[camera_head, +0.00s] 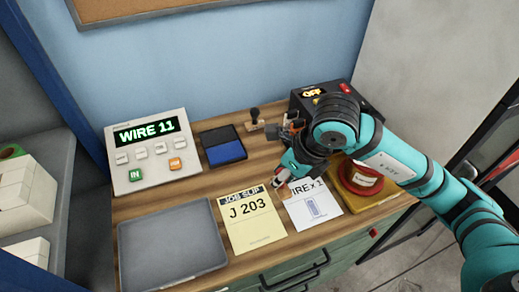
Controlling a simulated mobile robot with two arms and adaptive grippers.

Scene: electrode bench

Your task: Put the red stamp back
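My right gripper (284,180) reaches in from the right, low over the bench. A small piece with red and wood colours, which looks like the red stamp (283,189), shows at its fingertips. The gripper appears shut on it, just above the left edge of the white WIRE x 1 card (313,208). The gripper and wrist hide much of the stamp. A dark-handled stamp with a wooden base (255,117) stands at the back of the bench, left of a dark holder partly hidden by my arm. My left gripper is not in view.
A blue ink pad (224,152) lies open left of centre. A black box with an OFF display (316,93) and a red round thing (360,180) are right.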

